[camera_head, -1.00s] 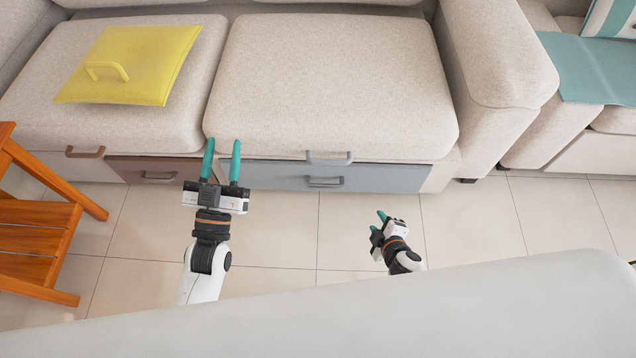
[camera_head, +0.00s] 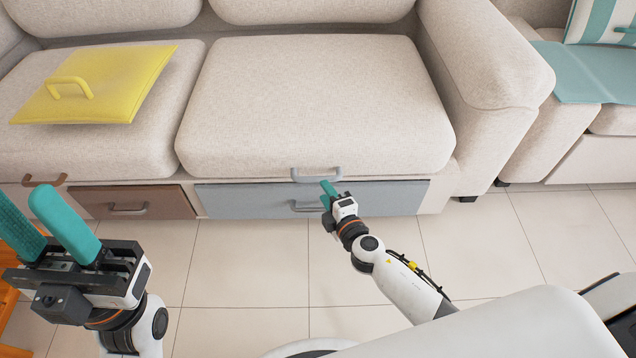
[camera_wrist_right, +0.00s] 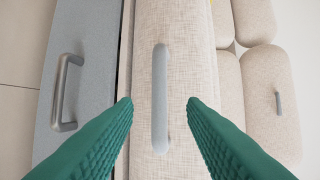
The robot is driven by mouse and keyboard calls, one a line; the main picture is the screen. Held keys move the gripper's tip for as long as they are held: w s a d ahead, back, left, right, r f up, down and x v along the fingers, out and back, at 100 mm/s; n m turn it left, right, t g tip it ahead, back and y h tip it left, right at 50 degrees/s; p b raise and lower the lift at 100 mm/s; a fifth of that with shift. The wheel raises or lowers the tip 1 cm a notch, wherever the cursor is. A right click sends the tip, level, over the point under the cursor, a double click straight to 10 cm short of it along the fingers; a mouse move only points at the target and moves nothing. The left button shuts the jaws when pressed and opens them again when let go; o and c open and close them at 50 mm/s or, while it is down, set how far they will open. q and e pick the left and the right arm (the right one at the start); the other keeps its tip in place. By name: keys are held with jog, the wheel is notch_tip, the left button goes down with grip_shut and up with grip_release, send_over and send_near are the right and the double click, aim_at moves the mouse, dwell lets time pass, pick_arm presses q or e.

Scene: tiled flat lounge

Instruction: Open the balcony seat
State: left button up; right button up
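The right-hand sofa seat (camera_head: 305,100) is a beige cushion, lying closed, with a light grey bar handle (camera_head: 316,174) on its front edge. My right gripper (camera_head: 328,189) is just below and in front of this handle. In the right wrist view the seat handle (camera_wrist_right: 160,97) appears between the two spread green fingers, with space on both sides. The right gripper is open and holds nothing. My left gripper (camera_head: 20,198) is open and empty at the lower left, away from the right-hand seat.
A blue-grey drawer (camera_head: 250,199) with its own handle (camera_wrist_right: 66,92) sits under the seat. A brown drawer (camera_head: 130,203) is to its left. A yellow cushion-like item (camera_head: 110,85) lies on the left seat. A sofa arm (camera_head: 485,55) stands right. Tiled floor (camera_head: 240,265) in front is clear.

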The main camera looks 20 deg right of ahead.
aim_at(318, 181)
jog(key=b+x, duration=0.1)
jog(key=x, duration=0.4)
jog(key=shift+w+f, duration=0.1)
jog(key=shift+w, duration=0.2)
grip_shut()
